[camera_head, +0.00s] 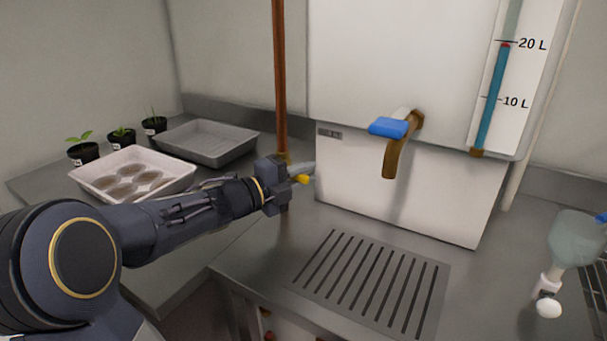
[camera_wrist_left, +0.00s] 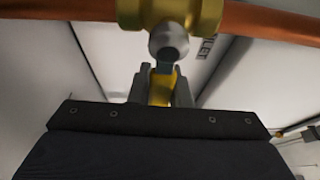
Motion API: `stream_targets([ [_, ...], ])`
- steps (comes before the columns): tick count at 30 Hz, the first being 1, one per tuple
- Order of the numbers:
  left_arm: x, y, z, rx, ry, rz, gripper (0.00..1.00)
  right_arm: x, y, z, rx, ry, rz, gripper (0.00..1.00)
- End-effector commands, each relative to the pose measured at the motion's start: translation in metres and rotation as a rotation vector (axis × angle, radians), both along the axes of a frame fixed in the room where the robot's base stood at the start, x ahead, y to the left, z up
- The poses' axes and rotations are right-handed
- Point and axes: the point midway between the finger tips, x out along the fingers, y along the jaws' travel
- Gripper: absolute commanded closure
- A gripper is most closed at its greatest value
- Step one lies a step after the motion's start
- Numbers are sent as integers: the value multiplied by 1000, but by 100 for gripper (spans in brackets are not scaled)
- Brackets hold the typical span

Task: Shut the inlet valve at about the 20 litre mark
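The inlet valve's brass body (camera_wrist_left: 170,14) sits on the copper pipe and fills the top of the left wrist view. Its yellow handle (camera_wrist_left: 162,88) lies between the fingers of my left gripper (camera_wrist_left: 163,90), which look closed against both its sides. In the head view, my left gripper (camera_head: 299,171) is beside the pipe's lower end, with a yellow tip (camera_head: 302,179) showing past the fingers. The level gauge (camera_head: 493,95) has a blue column with a red top just under the 20 L mark. My right gripper is not in view.
The white tank (camera_head: 400,40) has a blue-handled tap (camera_head: 388,127) above a slotted drain (camera_head: 370,283). A copper pipe (camera_head: 280,80) stands left of the tank. Trays (camera_head: 207,143) and potted seedlings (camera_head: 84,151) are on the left bench; a flask (camera_head: 575,240) is at right.

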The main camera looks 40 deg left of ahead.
Motion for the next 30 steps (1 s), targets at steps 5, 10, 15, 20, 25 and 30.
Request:
stream_targets([
  [5, 0, 0, 0, 0, 0, 0, 100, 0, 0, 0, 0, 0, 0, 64],
  [10, 0, 0, 0, -4, 0, 0, 100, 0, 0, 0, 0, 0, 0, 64],
  [15, 0, 0, 11, -191, -23, -3, 100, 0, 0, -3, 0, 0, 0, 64],
  [20, 0, 5, 24, -408, -47, -2, 100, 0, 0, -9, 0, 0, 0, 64],
  [25, -1, 7, 29, -474, -52, -1, 100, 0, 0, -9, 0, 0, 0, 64],
  [30, -1, 7, 28, -472, -52, -1, 100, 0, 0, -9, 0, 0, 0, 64],
])
